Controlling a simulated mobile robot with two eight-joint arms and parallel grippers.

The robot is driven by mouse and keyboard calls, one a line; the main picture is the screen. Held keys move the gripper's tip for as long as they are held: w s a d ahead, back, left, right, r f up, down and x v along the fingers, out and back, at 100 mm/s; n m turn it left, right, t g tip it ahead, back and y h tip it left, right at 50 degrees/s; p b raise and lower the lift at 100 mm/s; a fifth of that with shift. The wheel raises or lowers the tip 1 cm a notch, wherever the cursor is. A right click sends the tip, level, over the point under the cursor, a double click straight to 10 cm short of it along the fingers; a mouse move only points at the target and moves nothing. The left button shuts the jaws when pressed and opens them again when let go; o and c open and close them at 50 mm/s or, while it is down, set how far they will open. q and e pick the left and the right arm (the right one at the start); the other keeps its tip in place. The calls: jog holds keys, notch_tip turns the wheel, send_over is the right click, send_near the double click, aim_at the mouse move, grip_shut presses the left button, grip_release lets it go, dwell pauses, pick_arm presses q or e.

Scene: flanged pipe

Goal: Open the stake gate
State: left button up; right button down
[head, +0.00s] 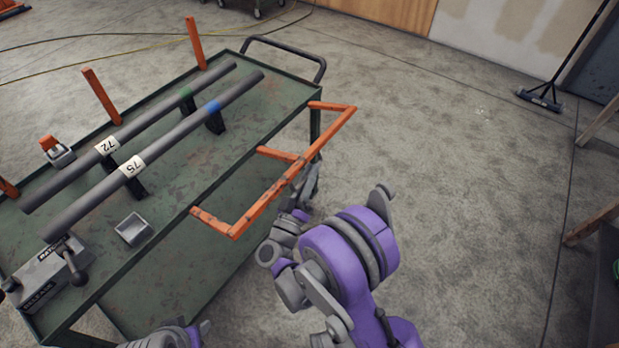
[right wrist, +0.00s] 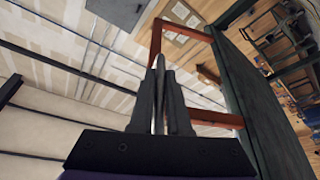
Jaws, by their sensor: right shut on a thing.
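The stake gate is an orange bar frame (head: 262,204) on the right long side of the green cart (head: 178,222). Its end bars and a middle bar meet the cart's edge, and its long outer rail stands out beyond that edge. My right gripper (head: 304,182) is at the outer rail, near the middle bar, and is shut on the gate; the exact contact is partly hidden. In the right wrist view the fingers (right wrist: 160,75) are close together beside the orange frame (right wrist: 215,118).
Two grey pipes, tagged 72 (head: 108,146) and 75 (head: 133,166), lie on black supports on the cart. Orange stakes (head: 102,96) stand along the far side. A small grey tray (head: 133,229) and a grey block (head: 50,275) are near the front. Floor right of the cart is clear.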

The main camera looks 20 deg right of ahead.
jog(key=shift+w+r+p, duration=0.1)
jog(key=shift+r+p, duration=0.3)
jog(key=shift+r, duration=0.75)
jog(key=c, duration=0.9)
grip_release()
jog(key=shift+a, duration=0.1)
jog(key=shift+v, duration=5.4)
